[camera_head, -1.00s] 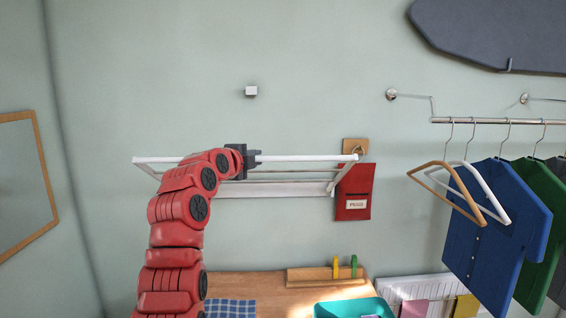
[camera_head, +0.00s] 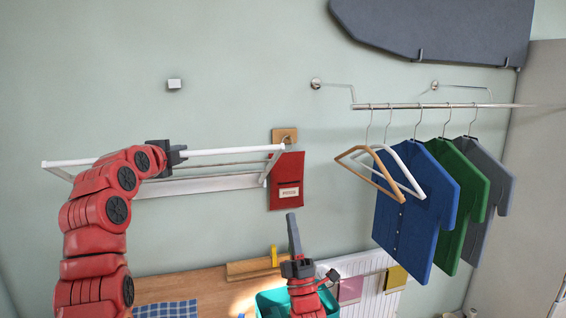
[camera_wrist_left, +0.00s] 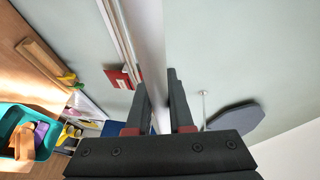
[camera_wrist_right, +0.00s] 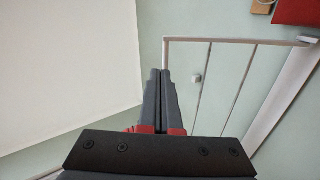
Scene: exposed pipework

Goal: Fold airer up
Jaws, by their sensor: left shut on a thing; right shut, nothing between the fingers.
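The white wall airer (camera_head: 225,152) is folded out from the wall at the left of the head view, its front bar roughly level. My left gripper (camera_head: 178,156) is shut on the front bar, left of its middle. In the left wrist view the white bar (camera_wrist_left: 150,50) passes between the fingers (camera_wrist_left: 162,95). My right gripper (camera_head: 293,235) is shut and empty, pointing up in front of the wall, below and right of the airer. The right wrist view shows the closed fingers (camera_wrist_right: 158,90) and the airer's frame and rails (camera_wrist_right: 228,42) beyond them.
A small white block (camera_head: 174,85) sits on the wall above the airer. A red pouch (camera_head: 287,182) hangs from a wooden hook plate (camera_head: 285,136) at the airer's right end. Shirts and hangers hang from a rail (camera_head: 440,106) at right. A teal bin (camera_head: 268,303) stands below.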

